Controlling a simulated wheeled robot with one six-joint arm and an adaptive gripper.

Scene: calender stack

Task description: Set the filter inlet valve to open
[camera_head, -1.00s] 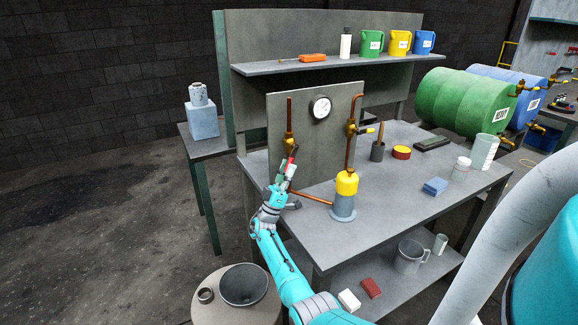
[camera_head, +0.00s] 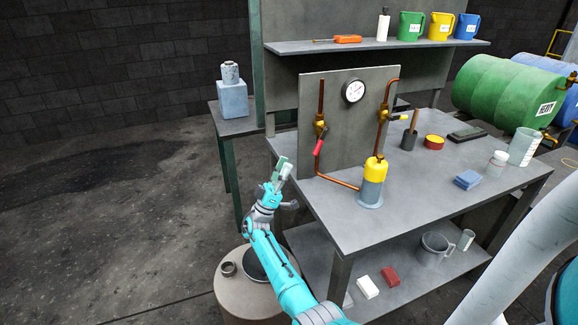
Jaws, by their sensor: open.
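A grey panel (camera_head: 345,140) on the bench carries two copper pipes with brass valves. The left valve (camera_head: 320,128) has a red lever (camera_head: 319,146) that slants down, nearly along its vertical pipe. That pipe bends below toward the yellow and grey filter canister (camera_head: 373,182). The right valve (camera_head: 384,116) has a yellow lever (camera_head: 400,118) pointing sideways, on the pipe rising from the canister top. No valve label is readable. My gripper (camera_head: 282,167) is open and empty, left of and below the red lever, apart from it.
A round gauge (camera_head: 354,91) sits high on the panel. A drum with a funnel (camera_head: 250,275) stands below my arm. Floor at left is clear.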

